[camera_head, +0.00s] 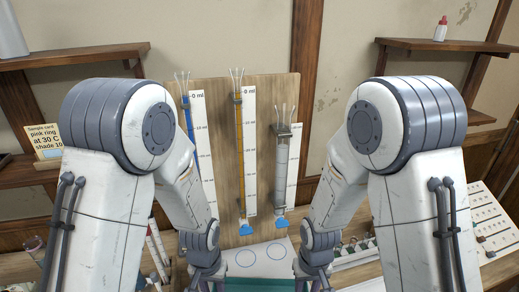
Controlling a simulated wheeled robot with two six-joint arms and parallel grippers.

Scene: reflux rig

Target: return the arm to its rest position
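Both my arms hang in front of me, bent at the elbow, with forearms reaching down and inward. My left gripper (207,284) is at the bottom edge of the view, left of a white sheet with circles (262,256). My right gripper (317,284) is at the bottom edge, right of that sheet. The fingertips of both are cut off by the frame, so I cannot tell whether they are open or hold anything.
A wooden board (267,100) with blue, orange and grey graduated tubes stands behind the grippers. A sample card (44,138) stands at left. A small bottle (440,29) is on the right shelf (455,45). A white panel (485,225) lies at right.

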